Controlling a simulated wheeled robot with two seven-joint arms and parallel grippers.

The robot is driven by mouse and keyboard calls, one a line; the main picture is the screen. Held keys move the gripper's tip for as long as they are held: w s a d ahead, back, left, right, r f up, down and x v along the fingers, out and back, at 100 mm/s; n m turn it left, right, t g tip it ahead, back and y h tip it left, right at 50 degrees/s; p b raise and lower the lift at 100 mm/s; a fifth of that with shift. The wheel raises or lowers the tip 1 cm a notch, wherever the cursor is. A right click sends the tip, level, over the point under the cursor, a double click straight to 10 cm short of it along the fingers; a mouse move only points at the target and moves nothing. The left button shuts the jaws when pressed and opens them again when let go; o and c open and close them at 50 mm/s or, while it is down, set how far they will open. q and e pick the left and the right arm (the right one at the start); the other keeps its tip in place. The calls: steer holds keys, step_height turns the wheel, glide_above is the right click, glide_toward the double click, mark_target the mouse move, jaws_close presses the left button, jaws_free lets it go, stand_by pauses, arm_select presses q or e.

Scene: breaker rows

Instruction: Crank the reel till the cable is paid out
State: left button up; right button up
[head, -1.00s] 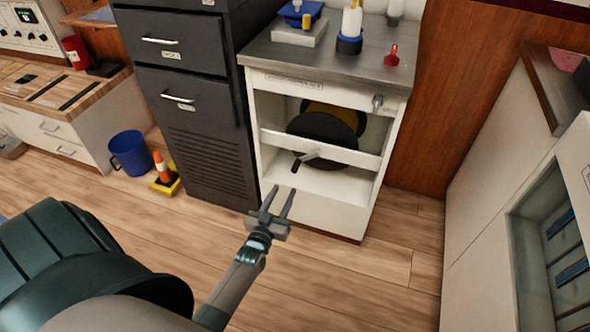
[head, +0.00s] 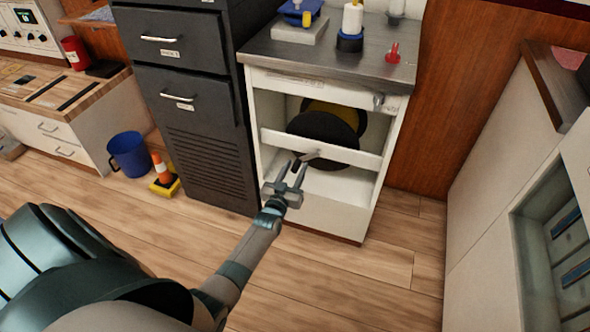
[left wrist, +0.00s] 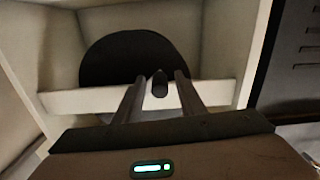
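The reel (head: 325,130) is a dark disc with a yellow part behind it, inside the open white cabinet (head: 262,88). A white crossbar (head: 345,152) runs in front of it. A grey crank arm (head: 312,154) with a dark handle sits at the bar. My left gripper (head: 294,172) is open, its fingers pointing at the handle. In the left wrist view the dark handle (left wrist: 160,84) shows between the two spread fingers, with a gap on each side; the reel (left wrist: 130,57) is behind. I cannot tell how far in depth the handle lies between the fingers. My right gripper is not seen.
A dark drawer cabinet (head: 200,100) stands close on the left. A blue bucket (head: 129,153) and orange-striped cone (head: 161,168) are on the floor. Bottles and a red item (head: 393,54) stand on the cabinet top. The floor in front is clear.

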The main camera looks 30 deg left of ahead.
arm_select(q)
steer(key=shift+c, duration=0.6)
jaws_close()
